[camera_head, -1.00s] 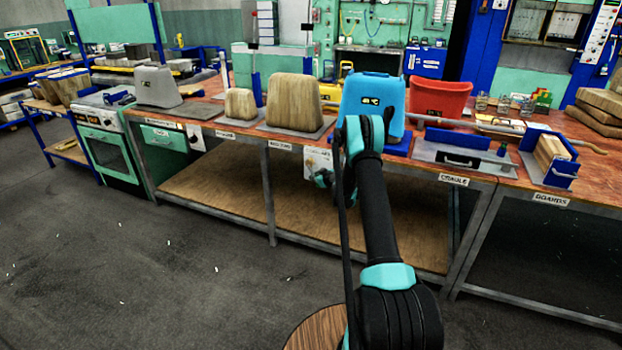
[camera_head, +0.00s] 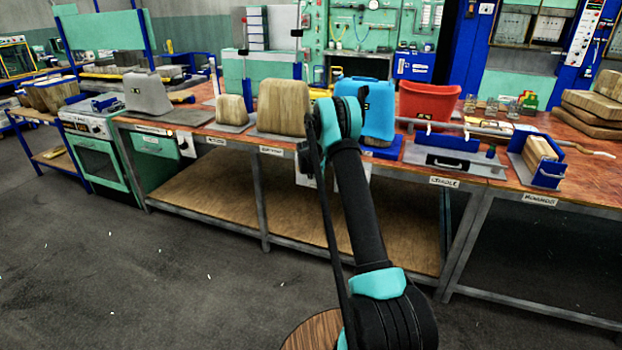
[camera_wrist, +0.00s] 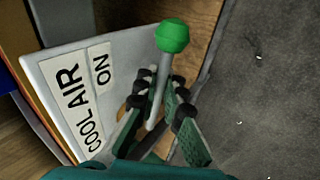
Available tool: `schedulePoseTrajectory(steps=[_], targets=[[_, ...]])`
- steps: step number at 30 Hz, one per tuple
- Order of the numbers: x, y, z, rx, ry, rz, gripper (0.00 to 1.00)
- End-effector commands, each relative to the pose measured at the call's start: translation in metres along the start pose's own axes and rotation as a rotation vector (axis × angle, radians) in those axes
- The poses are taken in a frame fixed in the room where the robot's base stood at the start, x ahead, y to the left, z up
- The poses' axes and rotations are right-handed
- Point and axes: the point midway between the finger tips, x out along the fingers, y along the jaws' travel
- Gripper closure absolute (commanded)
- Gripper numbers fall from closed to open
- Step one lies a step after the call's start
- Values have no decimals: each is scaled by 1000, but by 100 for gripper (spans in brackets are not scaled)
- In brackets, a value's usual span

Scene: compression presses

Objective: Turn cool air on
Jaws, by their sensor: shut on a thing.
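A lever with a green ball knob (camera_wrist: 173,36) and a grey shaft stands out from a white panel in the wrist view. The panel's label (camera_wrist: 87,98) reads "COOL AIR" and "ON". My gripper (camera_wrist: 158,92) has its dark-jointed, green-padded fingers on both sides of the shaft, below the knob, and is shut on it. The knob sticks out beyond the fingertips. In the head view my arm's wrist (camera_head: 335,125) is at the bench's front edge, before the blue press form (camera_head: 372,108). There the lever is hidden or too small to tell.
The long workbench carries a wooden form (camera_head: 284,106), a red bucket (camera_head: 428,103) and a blue-and-grey cradle (camera_head: 452,155). A green oven (camera_head: 95,155) stands at the left. A wooden lower shelf (camera_head: 215,190) lies under the bench. The floor in front is clear.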

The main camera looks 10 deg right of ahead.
Motion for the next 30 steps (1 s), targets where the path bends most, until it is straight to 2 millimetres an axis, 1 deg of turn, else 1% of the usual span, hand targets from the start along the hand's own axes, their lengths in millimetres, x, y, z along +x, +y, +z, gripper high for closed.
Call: schedulePoseTrajectory(steps=[10,26,27,30], targets=[[-7,5,-1,-79,-117,-1,100],[-8,6,-2,-93,-136,0,100],[-8,6,-2,-93,-135,0,91],[-8,6,-2,-93,-135,0,81]])
